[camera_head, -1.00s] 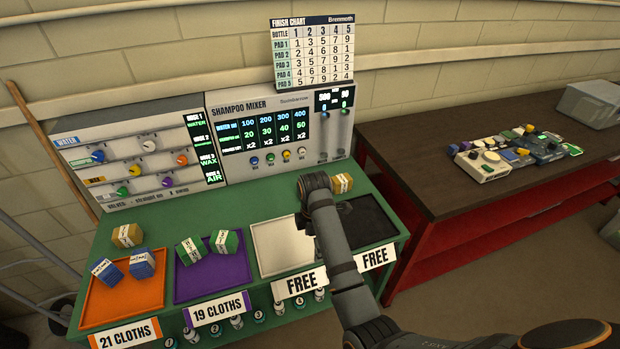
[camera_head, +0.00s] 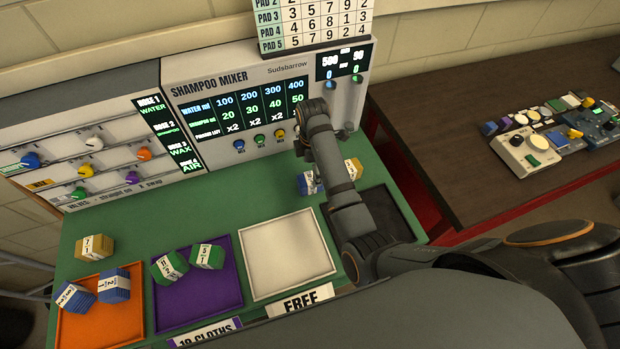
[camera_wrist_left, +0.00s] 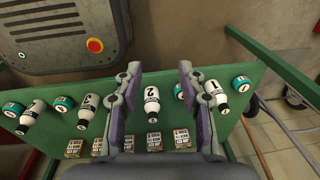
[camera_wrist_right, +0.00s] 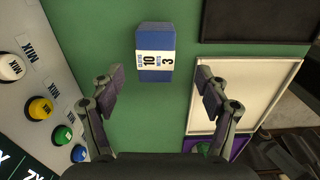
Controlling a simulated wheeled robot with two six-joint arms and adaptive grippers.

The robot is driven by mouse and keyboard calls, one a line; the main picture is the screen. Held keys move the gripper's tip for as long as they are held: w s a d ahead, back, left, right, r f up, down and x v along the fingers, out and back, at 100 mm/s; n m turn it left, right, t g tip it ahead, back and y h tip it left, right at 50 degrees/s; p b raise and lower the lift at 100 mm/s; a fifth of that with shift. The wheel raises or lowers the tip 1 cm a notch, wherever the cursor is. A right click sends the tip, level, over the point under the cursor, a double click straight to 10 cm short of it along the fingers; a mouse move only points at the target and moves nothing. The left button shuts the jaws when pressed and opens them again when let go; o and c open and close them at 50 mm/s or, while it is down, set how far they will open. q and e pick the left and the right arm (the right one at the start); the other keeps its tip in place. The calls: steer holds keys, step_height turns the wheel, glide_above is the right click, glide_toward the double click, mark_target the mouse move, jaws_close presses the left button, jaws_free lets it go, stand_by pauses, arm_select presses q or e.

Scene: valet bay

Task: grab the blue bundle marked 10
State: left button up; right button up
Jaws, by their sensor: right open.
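The blue bundle marked 10 (camera_wrist_right: 155,52) lies on the green bench top, its white label facing up, in the right wrist view. In the head view the blue bundle (camera_head: 306,183) shows only in part beside my right forearm. My right gripper (camera_wrist_right: 160,78) is open, its fingers apart, with the bundle ahead of and between them; nothing is held. In the head view its fingers are hidden behind my arm. My left gripper (camera_wrist_left: 160,72) is open and empty, facing a green rack of white bottles (camera_wrist_left: 151,100).
A yellow bundle (camera_head: 354,168) lies just right of the blue one. A white tray (camera_head: 288,256) and a black tray (camera_head: 396,212) are near it. The shampoo mixer (camera_head: 240,100) stands behind. Orange (camera_head: 80,328) and purple (camera_head: 200,300) trays hold bundles.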

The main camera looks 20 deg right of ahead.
mark_target(310, 178)
steer(key=f, duration=0.2)
steer(key=shift+w+d+f, duration=0.15)
steer(key=shift+w+f, duration=0.1)
steer(key=shift+f, duration=0.15)
steer(key=shift+w+f+p, duration=0.1)
steer(key=shift+f+p, duration=0.2)
steer(key=shift+f, duration=0.4)
steer(key=f, duration=0.3)
steer(key=shift+a+f, duration=0.35)
steer(key=shift+f, duration=0.3)
steer(key=c, duration=1.3)
arm_select(q)
steer(key=shift+w+d+r, duration=0.15)
steer(key=shift+w+r, duration=0.25)
steer(key=shift+w, duration=0.25)
steer(key=shift+w+d+r, duration=0.1)
steer(key=shift+w+r, duration=0.25)
steer(key=shift+w, duration=0.25)
steer(key=shift+r+p, duration=0.1)
steer(key=shift+p, duration=0.25)
arm_select(e)
steer(key=shift+r, duration=0.15)
